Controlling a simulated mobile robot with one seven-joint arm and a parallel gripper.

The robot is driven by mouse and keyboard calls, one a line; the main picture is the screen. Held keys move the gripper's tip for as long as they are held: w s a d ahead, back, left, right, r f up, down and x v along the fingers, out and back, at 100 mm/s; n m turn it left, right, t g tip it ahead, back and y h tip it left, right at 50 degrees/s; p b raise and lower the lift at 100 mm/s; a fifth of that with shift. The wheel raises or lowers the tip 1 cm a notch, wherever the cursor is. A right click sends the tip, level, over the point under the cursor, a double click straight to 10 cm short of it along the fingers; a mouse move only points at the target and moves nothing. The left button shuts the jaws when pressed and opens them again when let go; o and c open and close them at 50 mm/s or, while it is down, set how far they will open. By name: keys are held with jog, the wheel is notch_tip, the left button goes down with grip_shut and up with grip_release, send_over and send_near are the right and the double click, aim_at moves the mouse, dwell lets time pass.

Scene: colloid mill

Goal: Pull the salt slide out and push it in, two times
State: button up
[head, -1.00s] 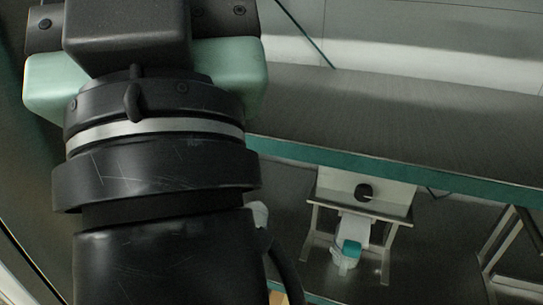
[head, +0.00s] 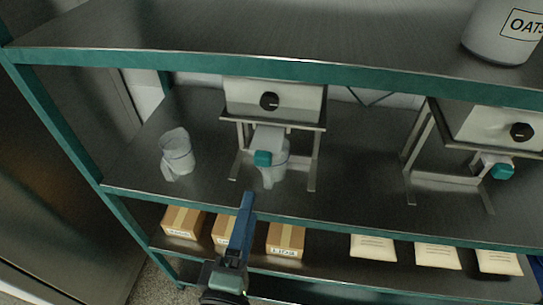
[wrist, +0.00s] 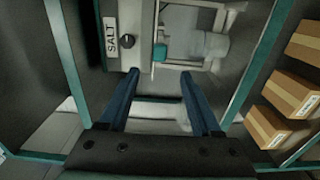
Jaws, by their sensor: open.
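The salt dispenser is a pale box with a black knob on a metal stand. Its SALT label (wrist: 112,35) reads in the wrist view, and the box shows in the head view (head: 245,98). Its slide has a teal end (head: 263,158), also in the wrist view (wrist: 159,52), and looks pushed in, though I cannot be sure. A clear jug (head: 274,175) stands under it. My gripper (head: 248,196) has two blue fingers, seen apart and empty in the wrist view (wrist: 160,76). They point at the teal end, with a gap between.
Another clear jug (head: 177,154) stands left on the same shelf. A second dispenser (head: 490,128) with a teal-ended slide is at right. The upper shelf edge (head: 300,82) runs above. Cardboard boxes (head: 286,239) and pale packets (head: 373,246) lie on the shelf below.

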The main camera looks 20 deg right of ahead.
aim_at(261, 164)
jog(key=p+x, duration=0.4)
jog(key=x, duration=0.8)
jog(key=shift+w+d, duration=0.2)
jog(key=shift+w, duration=0.15)
grip_shut()
dwell(0.9)
